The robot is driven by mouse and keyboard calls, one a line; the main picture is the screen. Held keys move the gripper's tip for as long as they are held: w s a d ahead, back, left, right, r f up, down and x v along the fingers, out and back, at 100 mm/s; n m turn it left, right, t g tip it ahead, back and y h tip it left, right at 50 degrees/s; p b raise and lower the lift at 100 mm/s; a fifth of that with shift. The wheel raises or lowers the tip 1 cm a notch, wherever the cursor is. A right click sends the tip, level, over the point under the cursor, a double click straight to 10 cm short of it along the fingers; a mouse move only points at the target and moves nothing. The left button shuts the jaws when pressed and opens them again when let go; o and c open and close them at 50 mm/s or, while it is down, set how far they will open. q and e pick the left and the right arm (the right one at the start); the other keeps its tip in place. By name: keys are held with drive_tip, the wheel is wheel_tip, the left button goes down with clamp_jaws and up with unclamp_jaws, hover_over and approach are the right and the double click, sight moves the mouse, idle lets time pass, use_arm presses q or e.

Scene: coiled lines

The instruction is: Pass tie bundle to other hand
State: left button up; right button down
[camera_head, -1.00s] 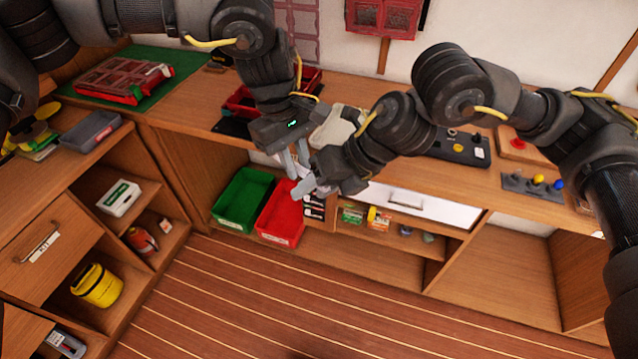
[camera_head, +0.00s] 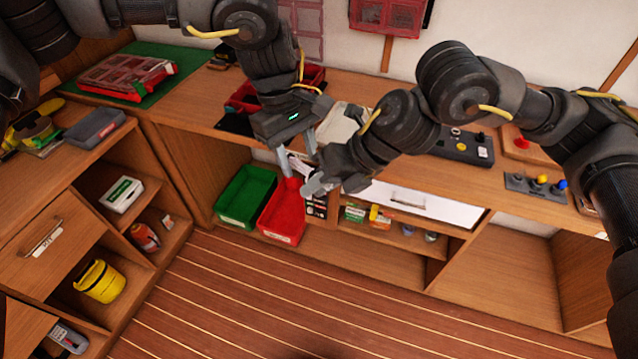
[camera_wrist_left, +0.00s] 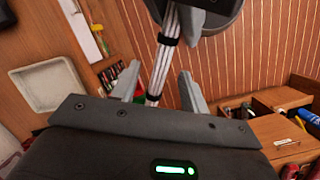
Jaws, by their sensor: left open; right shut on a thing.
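The tie bundle (camera_wrist_left: 161,68) is a sheaf of thin pale ties with dark bands. My right gripper (camera_head: 312,187) is shut on it; in the left wrist view its dark body and a finger show at the top. My left gripper (camera_head: 296,158) is open, just above and left of the right one in the head view. In the left wrist view the bundle runs between the spread fingers of my left gripper (camera_wrist_left: 160,88), with gaps at both sides. In the head view the bundle (camera_head: 300,167) is small and partly hidden by the grippers.
A green bin (camera_head: 243,196) and a red bin (camera_head: 283,222) sit below and behind the grippers. The wooden workbench (camera_head: 190,118) runs behind, with a pale tray (camera_wrist_left: 50,92) on it. Open shelves stand at left. The striped floor (camera_head: 260,300) is clear.

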use_arm(q)
drive_tip(key=v, duration=1.1)
